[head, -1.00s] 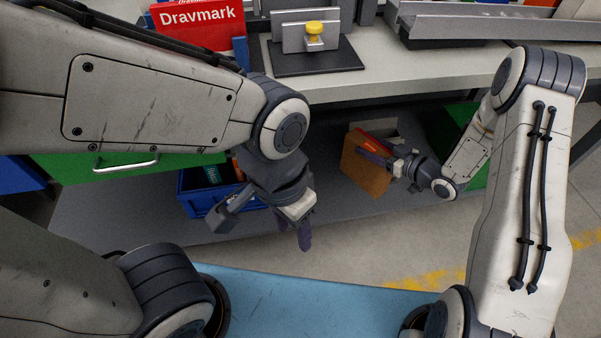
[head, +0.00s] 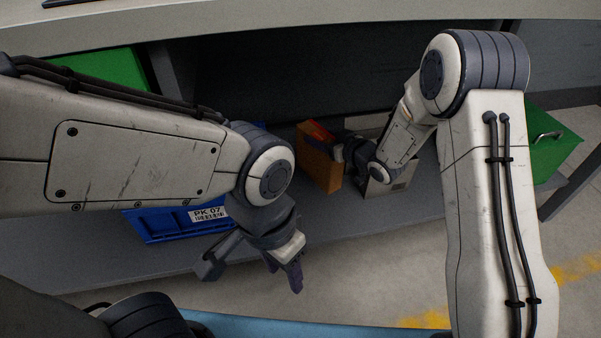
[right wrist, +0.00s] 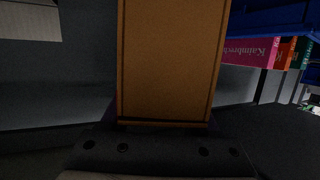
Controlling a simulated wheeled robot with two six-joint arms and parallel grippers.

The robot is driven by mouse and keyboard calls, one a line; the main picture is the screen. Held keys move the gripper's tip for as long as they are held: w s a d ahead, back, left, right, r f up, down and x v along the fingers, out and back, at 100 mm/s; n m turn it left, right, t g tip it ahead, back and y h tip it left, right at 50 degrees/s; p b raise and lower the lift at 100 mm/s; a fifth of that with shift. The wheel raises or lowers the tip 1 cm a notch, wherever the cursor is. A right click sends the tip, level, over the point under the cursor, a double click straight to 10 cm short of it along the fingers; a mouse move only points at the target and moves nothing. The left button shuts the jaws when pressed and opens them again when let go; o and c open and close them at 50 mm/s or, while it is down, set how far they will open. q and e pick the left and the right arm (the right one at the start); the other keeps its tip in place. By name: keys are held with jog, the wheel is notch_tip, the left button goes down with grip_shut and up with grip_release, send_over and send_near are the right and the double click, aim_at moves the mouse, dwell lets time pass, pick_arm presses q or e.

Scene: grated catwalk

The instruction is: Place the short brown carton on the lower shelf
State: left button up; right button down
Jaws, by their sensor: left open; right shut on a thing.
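The short brown carton (head: 318,168) is upright, slightly turned, over the grey lower shelf (head: 90,245) in the head view. My right gripper (head: 342,153) is shut on it from the right; its fingers are partly hidden. I cannot tell whether the carton's base touches the shelf. In the right wrist view the carton's plain brown face (right wrist: 170,60) fills the middle, just beyond the gripper's dark body. My left gripper (head: 252,272) is open and empty, in front of the shelf's front edge and apart from the carton.
A blue bin (head: 165,225) labelled PK 07 stands on the shelf left of the carton. A grey box (head: 398,180) is close on its right. An orange-red item (head: 318,131) shows at the carton's top. A green drawer (head: 556,150) is at right. The wrist view shows coloured books (right wrist: 250,52).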

aim_at(320, 162)
notch_tip(320, 162, down, 9)
jog(key=b, duration=0.5)
jog(key=shift+c, duration=0.6)
grip_release()
jog(key=shift+f, duration=0.1)
